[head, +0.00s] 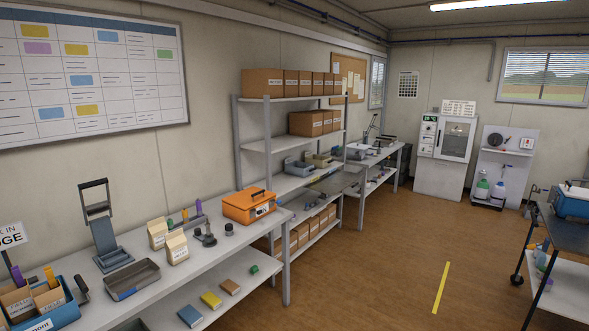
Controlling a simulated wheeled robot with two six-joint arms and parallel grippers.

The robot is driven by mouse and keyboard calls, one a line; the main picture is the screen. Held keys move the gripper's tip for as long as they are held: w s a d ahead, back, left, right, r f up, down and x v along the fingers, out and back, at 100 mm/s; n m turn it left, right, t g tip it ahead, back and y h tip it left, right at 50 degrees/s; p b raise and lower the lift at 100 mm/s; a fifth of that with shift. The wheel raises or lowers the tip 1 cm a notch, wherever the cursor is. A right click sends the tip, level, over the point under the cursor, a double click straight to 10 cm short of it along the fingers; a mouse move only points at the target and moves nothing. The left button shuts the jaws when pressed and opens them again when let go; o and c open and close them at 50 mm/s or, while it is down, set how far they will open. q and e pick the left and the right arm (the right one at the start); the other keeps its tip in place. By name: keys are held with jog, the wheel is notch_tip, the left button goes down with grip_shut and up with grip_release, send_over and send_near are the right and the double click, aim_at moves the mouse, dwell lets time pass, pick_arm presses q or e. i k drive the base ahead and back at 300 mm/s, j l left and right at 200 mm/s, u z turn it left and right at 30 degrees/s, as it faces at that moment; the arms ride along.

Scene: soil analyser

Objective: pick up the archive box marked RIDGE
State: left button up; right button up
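Several brown cardboard boxes with white labels stand on the shelving rack. A row of boxes (262,83) is on the top shelf, and a shorter row (306,124) is on the shelf below it. More small brown boxes (301,233) sit low under the counter level. The labels are too small to read, so I cannot tell which box is marked RIDGE. Neither of my grippers is in view.
A white workbench (215,251) along the left wall carries an orange case (250,206), a grey tray (132,279) and paper bags (177,247). A dark-topped cart (562,236) stands at right. The brown floor (400,270) between is clear, with a yellow strip (441,287).

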aim_at(302, 167)
jog(key=i+z, duration=0.4)
jog(key=i, duration=2.15)
jog(key=i+u, duration=0.2)
jog(key=i, duration=0.3)
jog(key=i+l+u, duration=0.15)
jog(key=i, duration=0.4)
jog(key=i+l+u, duration=0.2)
jog(key=i, duration=0.3)
jog(key=i+l+u, duration=0.2)
jog(key=i+l, duration=0.15)
jog(key=i, duration=0.15)
